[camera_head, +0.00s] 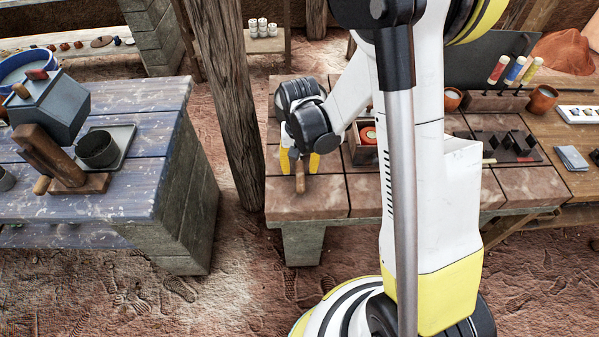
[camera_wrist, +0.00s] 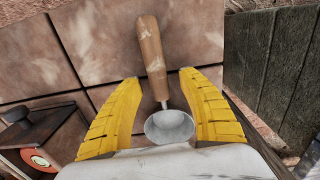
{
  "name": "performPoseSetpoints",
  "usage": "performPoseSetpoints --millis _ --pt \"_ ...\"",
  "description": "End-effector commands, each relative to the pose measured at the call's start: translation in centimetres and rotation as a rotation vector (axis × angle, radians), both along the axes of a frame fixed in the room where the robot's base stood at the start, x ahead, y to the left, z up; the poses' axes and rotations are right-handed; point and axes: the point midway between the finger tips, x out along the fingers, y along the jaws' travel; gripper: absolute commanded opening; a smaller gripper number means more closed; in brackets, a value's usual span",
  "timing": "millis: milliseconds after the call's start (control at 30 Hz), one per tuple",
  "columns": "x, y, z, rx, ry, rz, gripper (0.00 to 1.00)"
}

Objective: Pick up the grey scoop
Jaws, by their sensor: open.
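The grey scoop has a wooden handle and a small round grey bowl. In the wrist view the scoop (camera_wrist: 170,126) lies with its bowl low in the picture and its handle pointing up, between the fingers of my gripper (camera_wrist: 158,78). Both yellow fingers are apart, one on each side, with visible gaps to the handle. In the head view my gripper (camera_head: 299,161) points down over the near left part of the tiled table, and the scoop's handle (camera_head: 299,184) shows between and below the fingertips. The bowl is hidden there.
The tiled table (camera_head: 361,192) holds a wooden box (camera_head: 361,151) with a red-orange round thing right of my gripper, and a dark rack (camera_head: 508,146) further right. A wooden post (camera_head: 229,90) stands close on the left, before a blue table (camera_head: 142,139).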

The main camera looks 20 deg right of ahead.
Motion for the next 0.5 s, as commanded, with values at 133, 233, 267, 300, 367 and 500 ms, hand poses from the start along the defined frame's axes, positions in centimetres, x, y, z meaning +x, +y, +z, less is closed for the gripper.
performPoseSetpoints --millis 133,233,267,300,367,500 --pt "-0.03 -0.01 -0.30 0.000 0.000 0.000 0.47" --pt "-0.03 -0.01 -0.26 0.000 0.000 0.000 0.46" --pt "-0.03 -0.01 -0.25 0.000 0.000 0.000 0.36" --pt "-0.03 -0.01 -0.25 0.000 0.000 0.000 0.24" --pt "-0.02 -0.02 -0.25 0.000 0.000 0.000 0.06" --pt "-0.03 -0.01 -0.25 0.000 0.000 0.000 0.00"
